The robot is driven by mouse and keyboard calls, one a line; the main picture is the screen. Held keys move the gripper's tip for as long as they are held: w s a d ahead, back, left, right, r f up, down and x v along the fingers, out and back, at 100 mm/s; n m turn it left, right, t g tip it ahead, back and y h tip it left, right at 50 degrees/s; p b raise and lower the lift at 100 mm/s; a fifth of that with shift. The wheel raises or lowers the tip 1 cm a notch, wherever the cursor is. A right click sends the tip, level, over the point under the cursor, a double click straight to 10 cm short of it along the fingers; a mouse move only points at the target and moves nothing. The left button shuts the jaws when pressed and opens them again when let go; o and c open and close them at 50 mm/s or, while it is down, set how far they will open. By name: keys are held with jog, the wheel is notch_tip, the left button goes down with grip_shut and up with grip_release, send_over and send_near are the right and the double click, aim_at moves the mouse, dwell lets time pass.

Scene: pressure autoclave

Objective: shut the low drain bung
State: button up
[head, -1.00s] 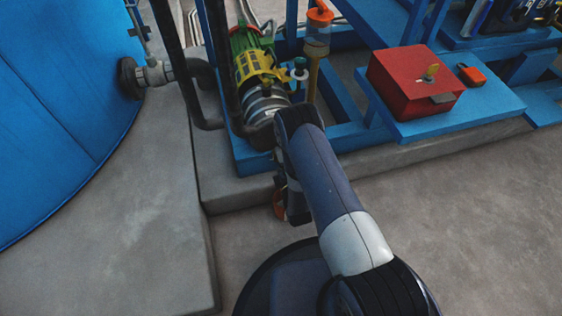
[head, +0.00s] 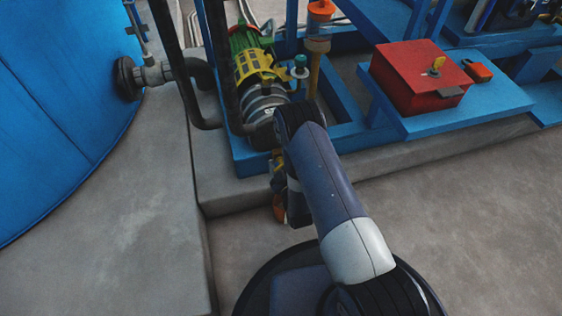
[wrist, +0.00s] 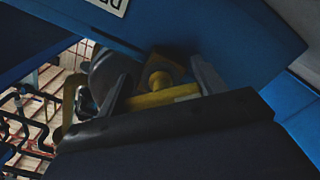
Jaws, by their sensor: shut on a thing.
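The low drain bung (wrist: 163,96) is yellow, with a rounded knob and a flat bar across it. It sits beneath a blue beam in the wrist view. My gripper (wrist: 160,80) has one grey finger on each side of the yellow bar and is shut on it. In the head view my arm reaches down to the front of the blue skid, and the arm hides most of my gripper and the bung. I cannot tell from this how far the bung is turned.
The blue skid beam (wrist: 220,35) lies close around the gripper, with a partly seen white label (wrist: 110,5). A green and yellow pump motor (head: 257,62), dark pipes (head: 177,65) and a red box (head: 415,80) stand behind. A blue tank (head: 60,110) is at left. Concrete floor at lower right is clear.

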jog(key=m, duration=0.4)
jog(key=shift+m, duration=2.3)
jog(key=o, duration=1)
jog(key=shift+a, duration=0.1)
